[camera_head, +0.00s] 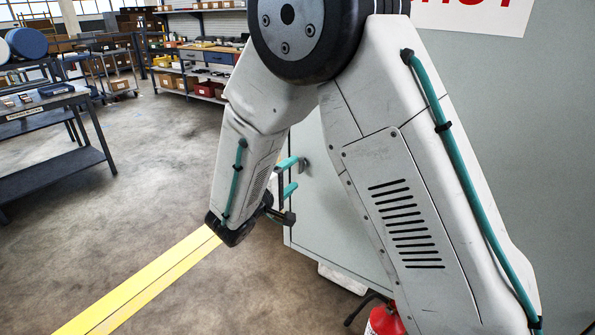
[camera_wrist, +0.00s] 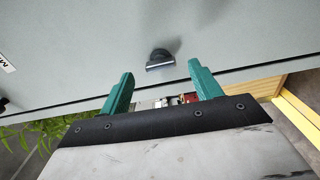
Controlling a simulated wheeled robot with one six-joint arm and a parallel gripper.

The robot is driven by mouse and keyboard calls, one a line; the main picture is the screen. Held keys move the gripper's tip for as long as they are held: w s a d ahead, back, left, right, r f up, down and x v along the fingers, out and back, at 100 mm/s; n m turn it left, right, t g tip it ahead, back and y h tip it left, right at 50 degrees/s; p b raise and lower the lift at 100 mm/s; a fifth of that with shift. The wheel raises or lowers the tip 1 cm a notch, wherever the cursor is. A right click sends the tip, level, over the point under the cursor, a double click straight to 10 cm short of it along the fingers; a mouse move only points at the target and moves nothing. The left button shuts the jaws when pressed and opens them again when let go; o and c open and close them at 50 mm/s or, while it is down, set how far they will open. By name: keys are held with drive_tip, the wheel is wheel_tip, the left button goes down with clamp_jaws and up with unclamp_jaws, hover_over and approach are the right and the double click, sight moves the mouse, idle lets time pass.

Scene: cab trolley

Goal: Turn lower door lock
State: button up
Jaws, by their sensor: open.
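A small dark lock knob with a bright silver edge (camera_wrist: 160,60) sits on a pale grey-green door (camera_wrist: 70,50) in the wrist view. My gripper (camera_wrist: 161,70) is open, its two teal fingers spread on either side of the knob's line and apart from it, with nothing between them. In the head view my gripper (camera_head: 292,175) is beside the left part of the grey cabinet door (camera_head: 325,225). A small grey fitting (camera_head: 304,164) shows by the upper fingertip; I cannot tell if it is the same lock. My arm hides much of the door.
A red extinguisher (camera_head: 384,322) stands low by the cabinet. Yellow floor tape (camera_head: 140,285) runs to the left of it. A dark table (camera_head: 55,165) stands far left and shelving (camera_head: 205,75) at the back. The floor between is clear.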

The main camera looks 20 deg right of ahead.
drive_tip(key=v, duration=0.3)
drive_tip(key=shift+s+a, duration=0.2)
drive_tip(key=shift+a, duration=0.05)
drive_tip(key=s+d+g+y, duration=0.1)
drive_tip(key=s+d+g, duration=0.25)
drive_tip(key=s, duration=0.25)
drive_tip(key=s+d+m+g+y, duration=0.1)
drive_tip(key=s+d+g+y, duration=0.1)
drive_tip(key=s+g, duration=0.3)
drive_tip(key=s+d+g+y, duration=0.1)
drive_tip(key=s+d+g, duration=0.2)
drive_tip(key=s, duration=0.3)
drive_tip(key=s+r+m+t+y, duration=0.1)
drive_tip(key=s+r+m+y, duration=0.2)
drive_tip(key=s+r+y, duration=0.2)
drive_tip(key=s+r+m+t+y, duration=0.1)
drive_tip(key=s+r+m+y, duration=0.2)
drive_tip(key=s, duration=0.7)
drive_tip(key=shift+s+d+r+y, duration=0.15)
drive_tip(key=shift+s+r+y, duration=0.2)
drive_tip(key=shift+r+y, duration=0.8)
